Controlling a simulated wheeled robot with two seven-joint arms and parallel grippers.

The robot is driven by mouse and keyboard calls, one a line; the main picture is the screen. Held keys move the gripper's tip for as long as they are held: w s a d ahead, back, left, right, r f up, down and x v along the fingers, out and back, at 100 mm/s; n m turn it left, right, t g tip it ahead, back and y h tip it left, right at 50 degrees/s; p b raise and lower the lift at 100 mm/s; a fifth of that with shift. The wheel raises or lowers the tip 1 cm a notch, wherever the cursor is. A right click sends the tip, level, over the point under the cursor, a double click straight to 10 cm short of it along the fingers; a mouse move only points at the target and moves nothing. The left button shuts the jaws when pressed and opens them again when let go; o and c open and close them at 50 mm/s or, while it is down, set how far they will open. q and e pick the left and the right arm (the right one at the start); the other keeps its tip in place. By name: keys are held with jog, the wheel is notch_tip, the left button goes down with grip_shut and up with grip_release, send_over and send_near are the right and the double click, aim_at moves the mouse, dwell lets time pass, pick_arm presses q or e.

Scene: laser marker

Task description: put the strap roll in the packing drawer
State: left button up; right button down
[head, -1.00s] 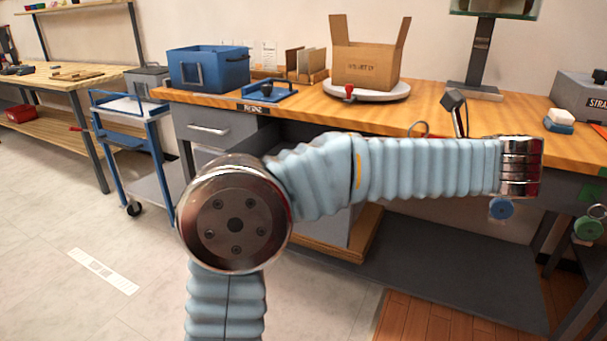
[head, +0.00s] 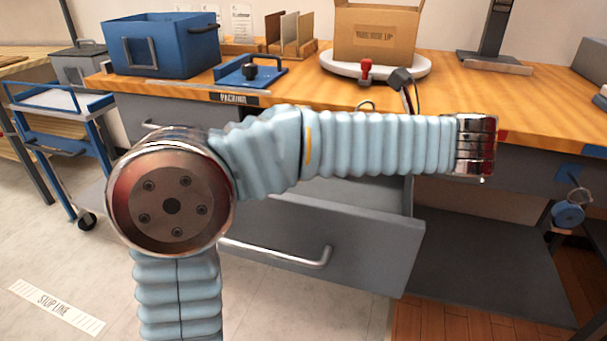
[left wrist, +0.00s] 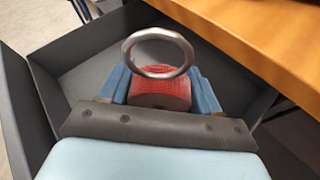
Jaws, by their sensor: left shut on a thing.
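The strap roll (left wrist: 160,88) is red with a large metal ring on top (left wrist: 158,52). In the left wrist view my left gripper (left wrist: 160,92) is shut on it, with blue fingers on both sides. The roll is above the grey interior of an open drawer (left wrist: 85,62). In the head view the open drawer's grey front (head: 345,240) and handle (head: 280,253) show below the bench, by the PACKING label (head: 238,98). My right gripper is out of view.
The wooden bench edge (left wrist: 265,40) runs close on the right in the wrist view. On the bench stand a blue bin (head: 165,50), a blue fixture (head: 250,75) and a cardboard box (head: 375,38) on a turntable. A blue roll (head: 568,214) hangs at the right. A cart (head: 70,140) stands left.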

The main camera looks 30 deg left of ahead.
pick_arm(q)
jog(key=x, duration=0.4)
jog(key=f+x, duration=0.1)
jog(key=x, duration=0.4)
jog(key=d+f+x, duration=0.1)
jog(key=x, duration=0.3)
jog(key=shift+w+a+f, duration=0.15)
jog(key=shift+w+f, duration=0.05)
jog(key=shift+f, duration=0.15)
jog(key=a+f, duration=0.1)
jog(key=w+a+f, duration=0.1)
jog(key=shift+f, duration=0.3)
notch_tip(320, 180, down, 2)
jog(key=shift+d+f, duration=0.2)
jog(key=shift+f, duration=0.15)
jog(key=shift+f, duration=0.2)
jog(key=o, duration=1.1)
jog(key=shift+r, duration=0.1)
jog(key=shift+r, duration=0.1)
